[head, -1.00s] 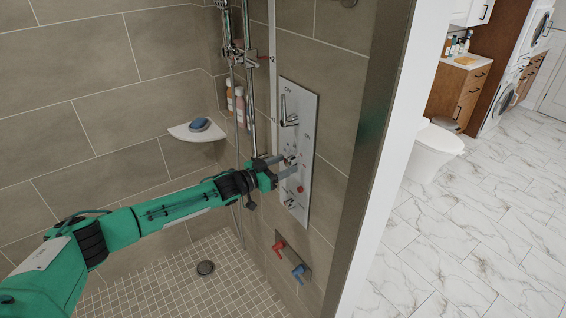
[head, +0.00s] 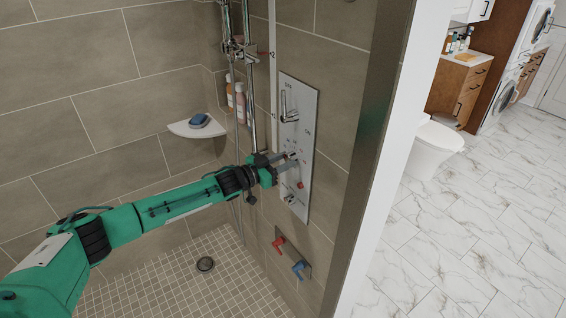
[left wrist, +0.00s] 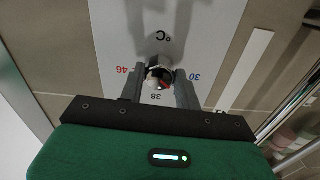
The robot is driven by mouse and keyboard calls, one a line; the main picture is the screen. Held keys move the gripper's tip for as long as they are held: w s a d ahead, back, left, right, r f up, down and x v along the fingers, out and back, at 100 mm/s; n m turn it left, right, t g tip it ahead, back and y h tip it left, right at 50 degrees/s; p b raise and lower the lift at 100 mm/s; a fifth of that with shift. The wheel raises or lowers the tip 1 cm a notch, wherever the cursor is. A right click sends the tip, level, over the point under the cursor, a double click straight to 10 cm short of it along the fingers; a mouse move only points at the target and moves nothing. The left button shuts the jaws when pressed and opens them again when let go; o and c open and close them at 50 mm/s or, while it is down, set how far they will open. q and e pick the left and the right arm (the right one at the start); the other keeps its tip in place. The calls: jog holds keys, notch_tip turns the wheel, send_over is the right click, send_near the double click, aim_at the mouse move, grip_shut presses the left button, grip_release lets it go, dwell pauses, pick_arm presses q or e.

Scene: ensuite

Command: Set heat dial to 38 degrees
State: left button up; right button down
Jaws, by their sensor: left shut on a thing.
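The heat dial (left wrist: 158,76) is a small round metal knob on the white shower panel (left wrist: 105,45). Around it the panel carries a red 46 at the left, a 38 below and a blue 30 at the right. My left gripper (left wrist: 160,90) is shut on the dial, one finger on each side. In the head view my left gripper (head: 287,162) reaches the panel (head: 311,105) from the left. The fingers partly hide the dial, and I cannot tell exactly which number it points to. My right gripper is not in view.
A lever handle (head: 288,108) sits above the dial, and another control (head: 291,200) below. Red (head: 279,243) and blue (head: 299,268) handles are lower on the wall. A shower hose and rail stand left of the panel. A corner shelf (head: 195,130) holds a blue item.

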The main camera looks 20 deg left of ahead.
pick_arm(q)
jog(key=m+b, duration=0.2)
jog(key=m, duration=0.2)
jog(key=shift+m, duration=0.4)
jog(key=m+b, duration=0.1)
jog(key=m, duration=0.3)
jog(key=shift+m+b, duration=0.4)
jog(key=shift+r, duration=0.1)
jog(key=o, duration=1)
